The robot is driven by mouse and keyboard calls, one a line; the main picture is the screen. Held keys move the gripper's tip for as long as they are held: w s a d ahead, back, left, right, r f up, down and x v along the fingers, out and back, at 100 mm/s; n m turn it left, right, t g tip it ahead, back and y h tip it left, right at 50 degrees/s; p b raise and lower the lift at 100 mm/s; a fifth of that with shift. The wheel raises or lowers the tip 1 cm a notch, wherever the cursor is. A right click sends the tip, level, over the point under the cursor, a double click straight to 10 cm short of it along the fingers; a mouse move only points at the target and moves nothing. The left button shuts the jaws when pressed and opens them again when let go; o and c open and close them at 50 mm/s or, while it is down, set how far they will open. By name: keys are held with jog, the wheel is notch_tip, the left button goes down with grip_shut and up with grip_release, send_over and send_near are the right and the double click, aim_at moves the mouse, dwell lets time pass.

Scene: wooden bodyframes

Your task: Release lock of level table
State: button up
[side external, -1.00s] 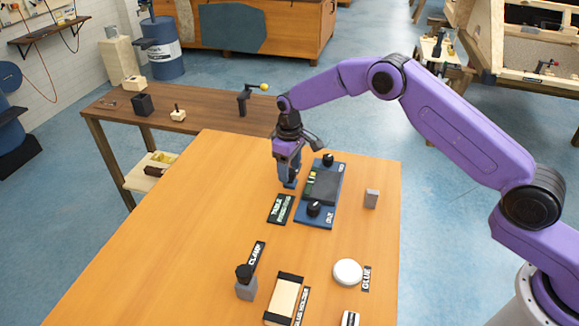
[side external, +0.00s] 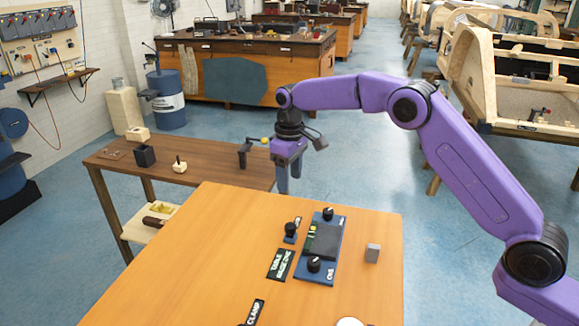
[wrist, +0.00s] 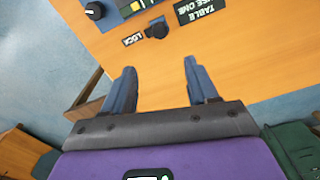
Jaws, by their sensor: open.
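The lock is a small black knob on a blue base (side external: 291,232), standing on the orange table (side external: 215,265) just left of the control panel. In the wrist view the lock knob (wrist: 157,29) sits beside a black LOCK label (wrist: 133,39). My gripper (side external: 288,186) hangs above the table's far edge, behind and above the knob, apart from it. In the wrist view my gripper (wrist: 160,66) has its two blue fingers spread, with nothing between them. I cannot tell from the knob whether it is locked.
The blue control panel (side external: 322,243) carries a dark screen and two black knobs. A TABLE label (side external: 281,264) lies left of it, and a grey block (side external: 372,253) right. A brown side table (side external: 215,164) stands behind. The front left of the orange table is clear.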

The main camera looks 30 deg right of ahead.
jog(key=shift+r, duration=1.2)
